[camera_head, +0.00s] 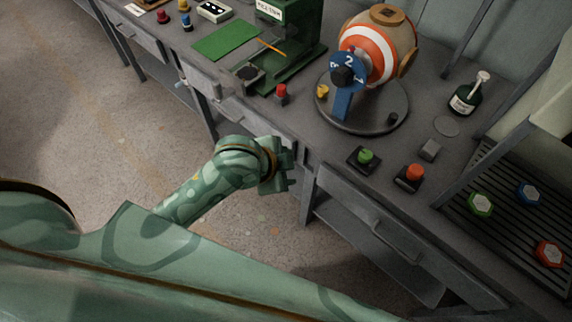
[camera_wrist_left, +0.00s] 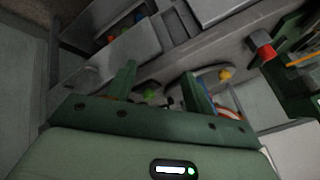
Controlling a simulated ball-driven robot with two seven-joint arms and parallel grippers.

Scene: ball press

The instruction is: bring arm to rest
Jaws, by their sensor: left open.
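My left arm (camera_head: 205,185), green with a patterned shell, reaches from the lower left toward the workbench's front edge. Its left gripper (camera_head: 287,167) hangs in front of the bench, close to the drawer fronts and below the bench top. In the left wrist view the two green fingers of the left gripper (camera_wrist_left: 158,73) stand apart with nothing held between them. Part of the bench shows behind them. My right gripper is not in view.
A slatted rack (camera_head: 515,225) holds coloured hexagonal pieces. Open floor (camera_head: 110,130) lies left.

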